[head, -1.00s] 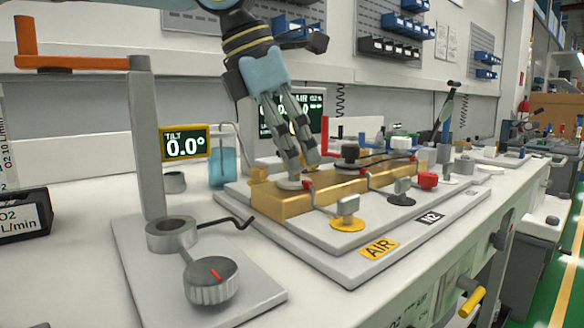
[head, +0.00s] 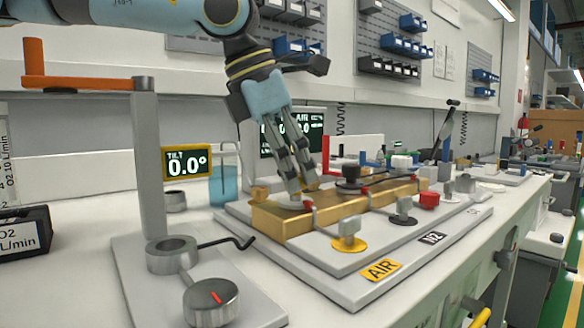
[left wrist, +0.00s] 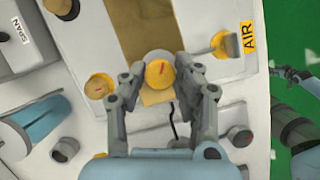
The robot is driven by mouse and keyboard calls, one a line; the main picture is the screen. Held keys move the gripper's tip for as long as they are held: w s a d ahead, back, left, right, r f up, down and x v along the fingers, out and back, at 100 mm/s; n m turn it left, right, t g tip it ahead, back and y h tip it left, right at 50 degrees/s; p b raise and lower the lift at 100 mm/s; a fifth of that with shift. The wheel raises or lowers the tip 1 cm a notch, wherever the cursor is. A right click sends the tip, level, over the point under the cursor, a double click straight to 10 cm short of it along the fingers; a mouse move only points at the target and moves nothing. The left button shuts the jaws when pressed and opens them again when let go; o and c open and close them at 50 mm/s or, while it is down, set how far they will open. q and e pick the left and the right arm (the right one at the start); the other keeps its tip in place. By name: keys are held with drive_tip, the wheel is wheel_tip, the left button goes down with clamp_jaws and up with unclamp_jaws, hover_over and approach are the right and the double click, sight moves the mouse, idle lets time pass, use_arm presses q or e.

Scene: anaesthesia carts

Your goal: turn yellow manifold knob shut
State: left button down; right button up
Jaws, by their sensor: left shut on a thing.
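The brass manifold block (head: 285,224) lies on a grey stepped plate on the bench. It also shows in the left wrist view (left wrist: 143,25). The yellow manifold knob (left wrist: 160,74), round with a red mark, sits between my fingertips in the left wrist view. In the head view my fingers mostly hide it. My left gripper (head: 303,187) points down at the block's near end, shut on this knob; its fingers (left wrist: 163,80) flank the knob in the left wrist view.
A valve on a yellow disc (head: 348,244) stands by the AIR label (head: 382,270). Another yellow knob (left wrist: 99,86) is left of the fingers in the wrist view. A grey stand with an orange lever (head: 85,83), a tilt display (head: 186,163) and a blue beaker (head: 223,186) are nearby.

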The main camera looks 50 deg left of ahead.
use_arm(q)
drive_tip(key=m+h, duration=0.1)
drive_tip(key=m, duration=0.1)
drive_tip(key=shift+a+m+b, duration=0.1)
drive_tip(key=shift+m+b, duration=0.2)
drive_tip(key=shift+m, duration=0.1)
drive_tip(key=shift+w+f+m+g+h+b, duration=0.1)
drive_tip(key=shift+m+g+h+b, duration=0.25)
drive_tip(key=shift+m+g, duration=0.45)
drive_tip(key=m+g+b, duration=0.1)
drive_tip(key=m+b, duration=0.1)
drive_tip(key=m, duration=0.3)
drive_tip(key=shift+w+a+h, duration=0.1)
drive_tip(key=shift+h, duration=0.25)
drive_tip(key=shift+m+g+b, duration=0.45)
drive_tip(key=shift+m+g, duration=0.05)
drive_tip(key=shift+m, duration=0.9)
use_arm(e)
drive_tip(key=w+a+r, duration=0.1)
drive_tip(key=w+r, duration=0.1)
drive_tip(key=w, duration=0.6)
drive_tip(key=shift+w+a+r, duration=0.2)
drive_tip(key=shift+w+r, duration=0.1)
drive_tip(key=shift+w, duration=0.1)
use_arm(q)
drive_tip(key=c, duration=1)
unclamp_jaws()
drive_tip(key=shift+r, duration=0.2)
